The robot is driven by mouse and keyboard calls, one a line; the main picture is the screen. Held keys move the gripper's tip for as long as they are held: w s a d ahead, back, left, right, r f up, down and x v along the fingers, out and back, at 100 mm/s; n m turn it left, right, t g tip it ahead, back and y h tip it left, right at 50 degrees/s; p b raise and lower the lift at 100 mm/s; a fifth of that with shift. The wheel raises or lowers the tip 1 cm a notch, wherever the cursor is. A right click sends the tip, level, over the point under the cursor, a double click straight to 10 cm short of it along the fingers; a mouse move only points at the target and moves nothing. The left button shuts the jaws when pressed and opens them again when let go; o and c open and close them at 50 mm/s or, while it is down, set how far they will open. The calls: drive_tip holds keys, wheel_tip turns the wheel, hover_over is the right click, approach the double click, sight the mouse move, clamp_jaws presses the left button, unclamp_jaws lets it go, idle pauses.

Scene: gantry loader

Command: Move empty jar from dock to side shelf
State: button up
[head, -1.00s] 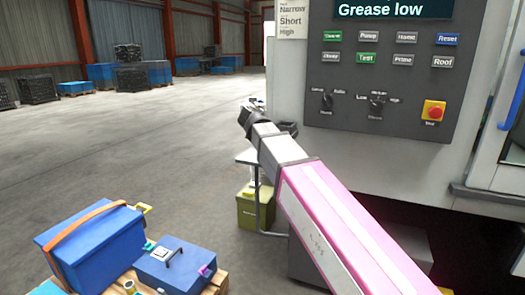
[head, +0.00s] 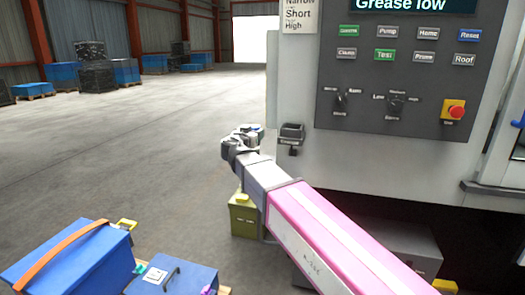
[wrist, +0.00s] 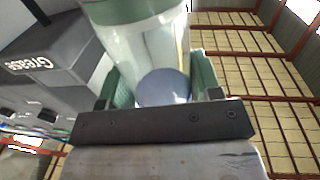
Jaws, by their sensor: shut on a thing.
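My gripper (head: 238,146) is out at the end of my pink and grey arm, left of the machine's front. In the wrist view my gripper (wrist: 155,95) is shut on a clear jar (wrist: 145,50) with a green end and a blue-grey round end. The jar sits between the green finger pads. In the head view the jar is mostly hidden by the gripper. The dock (head: 291,133) is a small dark bracket on the machine's corner, just right of the gripper, and looks empty. A dark block lettered "Grease" (wrist: 45,65) shows at left in the wrist view. I cannot make out the side shelf.
The machine's control panel (head: 400,85) stands close on the right; its screen reads "Grease low". A green-yellow box (head: 243,215) is on the floor below the arm. Blue cases (head: 75,262) lie at lower left. The floor at left is open.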

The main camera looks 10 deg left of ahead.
drive_tip(key=shift+w+d+f, duration=0.4)
drive_tip(key=shift+w+f, duration=0.7)
drive_tip(key=shift+f, duration=0.25)
drive_tip(key=shift+w+d+f, duration=0.45)
drive_tip(key=shift+w+f, duration=0.6)
drive_tip(key=shift+f, duration=0.35)
drive_tip(key=shift+w+d+f, duration=0.4)
drive_tip(key=shift+w+f, duration=0.7)
drive_tip(key=shift+f, duration=0.25)
drive_tip(key=shift+f, duration=0.1)
drive_tip(key=o, duration=0.9)
drive_tip(key=shift+o, duration=0.2)
drive_tip(key=shift+s, duration=0.1)
drive_tip(key=s+a, duration=0.2)
drive_tip(key=s, duration=0.9)
drive_tip(key=shift+s, duration=0.3)
